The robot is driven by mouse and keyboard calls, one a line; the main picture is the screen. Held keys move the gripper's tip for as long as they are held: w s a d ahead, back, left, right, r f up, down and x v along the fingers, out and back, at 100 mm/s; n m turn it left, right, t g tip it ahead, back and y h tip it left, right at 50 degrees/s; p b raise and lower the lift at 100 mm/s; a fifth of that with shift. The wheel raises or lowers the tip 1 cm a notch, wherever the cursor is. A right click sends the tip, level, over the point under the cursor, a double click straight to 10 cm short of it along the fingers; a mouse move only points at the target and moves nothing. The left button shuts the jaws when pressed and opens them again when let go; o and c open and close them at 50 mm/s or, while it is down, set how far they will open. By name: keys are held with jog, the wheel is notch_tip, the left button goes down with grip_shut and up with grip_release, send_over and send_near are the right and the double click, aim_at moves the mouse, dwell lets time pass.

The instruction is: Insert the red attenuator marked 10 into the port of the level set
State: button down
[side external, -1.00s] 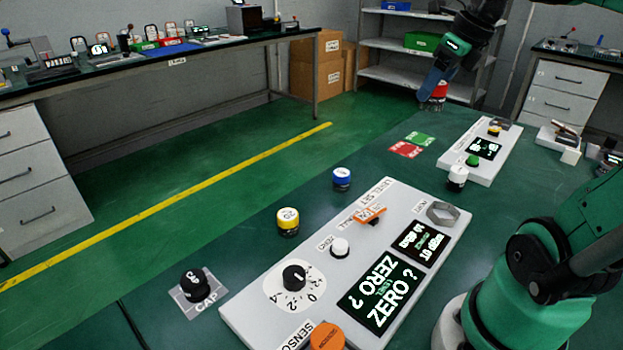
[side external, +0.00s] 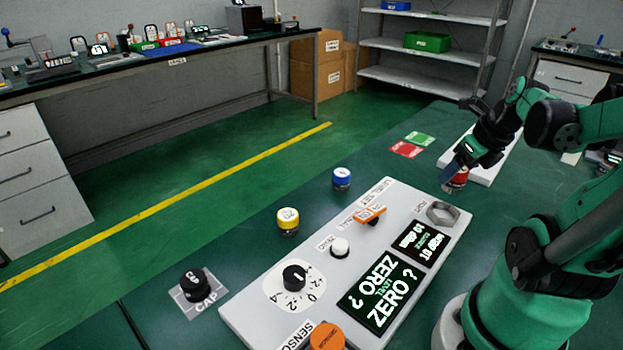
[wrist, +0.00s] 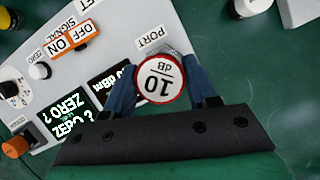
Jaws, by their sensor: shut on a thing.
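My gripper (side external: 456,178) is shut on the red attenuator (wrist: 160,78), whose white top reads 10 dB. Its blue fingers press on both sides of it in the wrist view. In the side view the red attenuator (side external: 459,181) hangs above and slightly right of the port (side external: 442,213), a grey hexagonal fitting at the far right corner of the level set (side external: 285,272). In the wrist view the PORT label (wrist: 151,39) shows just beyond the attenuator, which hides most of the port. The attenuator looks upright and apart from the port.
The level set carries an orange signal switch (side external: 370,215), a white zero button (side external: 340,247), a dial (side external: 295,277) and lit screens. A yellow attenuator (side external: 288,221), a blue one (side external: 342,178) and a black cap (side external: 195,285) stand beside it. My arm covers much of a second white device (side external: 487,172).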

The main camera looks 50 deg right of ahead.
aim_at(456, 192)
jog(key=shift+f, duration=3.25)
jog(key=shift+f, duration=0.3)
